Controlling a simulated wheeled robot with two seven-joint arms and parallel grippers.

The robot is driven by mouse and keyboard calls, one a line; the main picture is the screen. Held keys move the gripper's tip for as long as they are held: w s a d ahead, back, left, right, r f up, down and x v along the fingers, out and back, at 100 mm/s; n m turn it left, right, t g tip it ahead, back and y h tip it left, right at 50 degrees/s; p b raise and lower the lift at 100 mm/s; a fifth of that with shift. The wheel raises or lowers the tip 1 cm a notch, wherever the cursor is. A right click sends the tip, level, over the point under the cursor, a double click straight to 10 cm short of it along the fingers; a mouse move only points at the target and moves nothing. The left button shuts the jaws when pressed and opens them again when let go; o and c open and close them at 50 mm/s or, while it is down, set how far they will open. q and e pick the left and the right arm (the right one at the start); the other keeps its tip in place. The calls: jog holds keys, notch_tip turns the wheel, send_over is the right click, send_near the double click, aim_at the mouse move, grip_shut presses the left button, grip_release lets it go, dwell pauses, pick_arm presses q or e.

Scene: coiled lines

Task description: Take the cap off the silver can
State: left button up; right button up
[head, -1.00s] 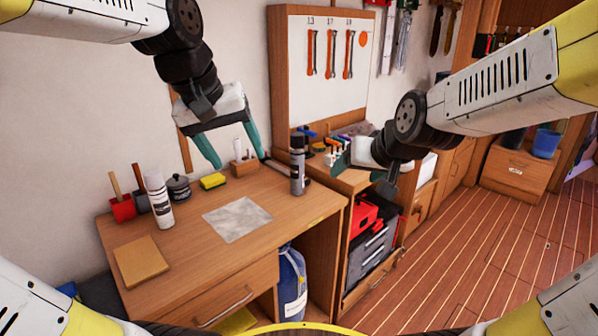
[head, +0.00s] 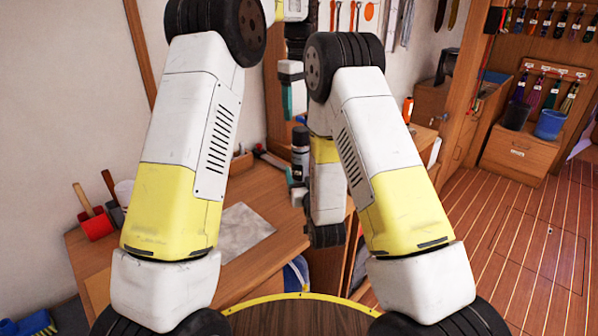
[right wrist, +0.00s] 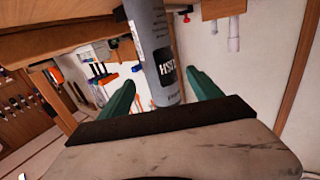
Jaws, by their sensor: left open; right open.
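The silver can (head: 300,163) with its black cap (head: 300,136) stands upright near the right end of the workbench. My left gripper (head: 288,108) is open and empty, just above and slightly left of the cap. One green finger points down; the rest is hidden behind my arms. My right gripper (head: 292,177) is open at the can's lower body, largely hidden by my right arm. In the right wrist view, the can (right wrist: 150,38) stands between its two spread green fingers (right wrist: 163,88), with a gap each side. The cap is not clear there.
The workbench (head: 262,190) carries a grey sheet (head: 240,230), a red-headed tool (head: 95,222) and a white can (head: 124,192) partly behind my left arm. Tools hang on the wall behind. The floor (head: 520,240) at the right is open.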

aim_at(300, 129)
pick_arm(q)
jog(key=shift+w+d+f, duration=0.1)
jog(key=shift+w, duration=0.05)
pick_arm(e)
jog(key=shift+w+a, duration=0.1)
jog(key=shift+w, duration=0.05)
jog(key=w, duration=0.3)
jog(key=w+a, duration=0.1)
jog(key=w, duration=0.3)
jog(key=shift+w+a, duration=0.1)
jog(key=shift+a, duration=0.1)
jog(key=shift+c, duration=0.4)
grip_shut()
pick_arm(q)
jog(key=shift+o, duration=0.2)
jog(key=shift+o, duration=0.4)
jog(key=r+m, duration=0.1)
jog(key=m, duration=0.2)
jog(key=shift+r, duration=0.35)
notch_tip(300, 129, down, 10)
jog(key=m, duration=0.6)
jog(key=shift+r, duration=0.2)
